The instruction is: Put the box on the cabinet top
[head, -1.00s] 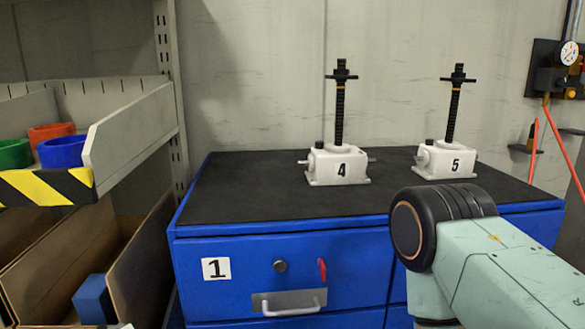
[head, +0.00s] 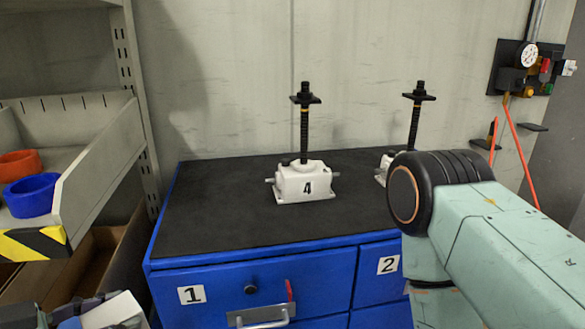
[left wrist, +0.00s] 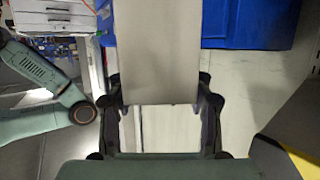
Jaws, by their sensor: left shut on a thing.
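The box is a plain pale block; in the left wrist view the box (left wrist: 160,55) is between my left gripper's fingers (left wrist: 165,100). In the head view the box (head: 115,312) shows only partly at the bottom left edge, with the dark fingers of my left gripper (head: 75,311) on it. My left gripper is shut on the box, in front of the cabinet's left side and lower than its top. The cabinet top (head: 215,205) is a black surface on the blue cabinet (head: 225,290). My right gripper is out of view.
A white screw jack marked 4 (head: 306,185) stands mid-top; a second jack (head: 413,110) is partly behind my right arm. The top's left and front areas are clear. A shelf rack (head: 100,150) with coloured rings stands close on the left.

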